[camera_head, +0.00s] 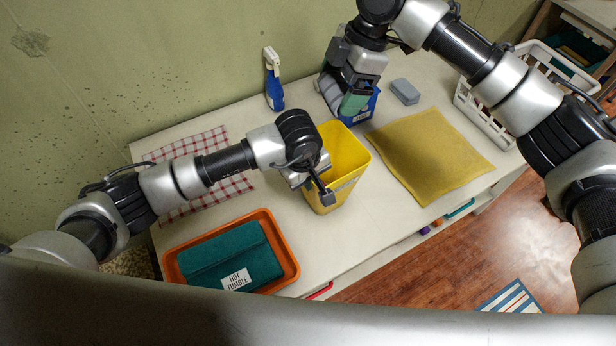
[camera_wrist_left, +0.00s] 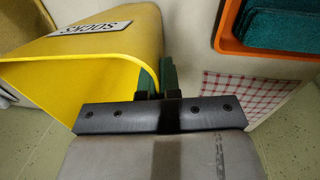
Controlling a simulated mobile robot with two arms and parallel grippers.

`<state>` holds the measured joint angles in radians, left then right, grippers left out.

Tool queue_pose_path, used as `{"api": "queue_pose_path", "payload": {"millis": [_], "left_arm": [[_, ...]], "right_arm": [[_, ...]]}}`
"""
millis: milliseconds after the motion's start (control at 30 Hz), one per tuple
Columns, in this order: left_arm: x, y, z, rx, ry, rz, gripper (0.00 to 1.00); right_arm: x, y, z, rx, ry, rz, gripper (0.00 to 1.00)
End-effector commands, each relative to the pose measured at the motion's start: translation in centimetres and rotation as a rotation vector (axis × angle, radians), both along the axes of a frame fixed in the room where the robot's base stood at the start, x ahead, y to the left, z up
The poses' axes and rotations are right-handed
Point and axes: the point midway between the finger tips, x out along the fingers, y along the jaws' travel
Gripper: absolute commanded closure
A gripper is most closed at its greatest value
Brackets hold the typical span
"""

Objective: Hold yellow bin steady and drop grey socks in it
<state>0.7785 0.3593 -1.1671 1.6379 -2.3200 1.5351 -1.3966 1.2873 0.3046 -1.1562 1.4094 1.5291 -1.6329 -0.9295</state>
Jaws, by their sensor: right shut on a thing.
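The yellow bin (camera_head: 347,150) stands upright on the white table, and its SOCKS label shows in the left wrist view, where the bin (camera_wrist_left: 70,70) fills the left side. My left gripper (camera_head: 322,190) is at the bin's near rim. In the left wrist view its green-tipped fingers (camera_wrist_left: 158,78) lie close together across the bin's wall, shut on it. My right gripper (camera_head: 353,105) is behind the bin, at a blue labelled container (camera_head: 366,112). It is shut on a grey thing, apparently the grey socks (camera_head: 328,92), largely hidden by the gripper.
An orange tray (camera_head: 290,265) with a folded teal cloth (camera_head: 230,258) is at the front left. A checked cloth (camera_head: 205,150), a blue spray bottle (camera_head: 273,82), a yellow cloth (camera_head: 430,155), a grey-blue block (camera_head: 405,91) and a white basket (camera_head: 480,115) also lie around.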

Motion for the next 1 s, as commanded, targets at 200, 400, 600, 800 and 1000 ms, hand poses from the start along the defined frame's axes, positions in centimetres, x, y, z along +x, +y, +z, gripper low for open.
{"api": "queue_pose_path", "payload": {"millis": [200, 400, 600, 800, 1000], "left_arm": [[0.0, 0.0, 0.0, -0.001, -0.001, 0.000, 1.00], [0.0, 0.0, 0.0, -0.001, -0.001, 0.000, 1.00], [0.0, 0.0, 0.0, -0.001, -0.001, 0.000, 1.00], [0.0, 0.0, 0.1, -0.001, -0.001, 0.000, 1.00], [0.0, 0.0, 0.0, -0.001, -0.001, 0.000, 1.00]], "right_arm": [[0.0, 0.0, 0.0, 0.000, 0.000, 0.000, 0.34], [0.0, 0.0, 0.0, 0.000, 0.000, 0.000, 0.34], [-0.1, -0.3, -1.2, 0.001, 0.004, 0.000, 0.34], [-0.3, -1.0, -3.7, 0.002, 0.002, -0.001, 0.34], [-0.3, -1.1, -5.3, -0.001, 0.002, 0.000, 0.34]]}}
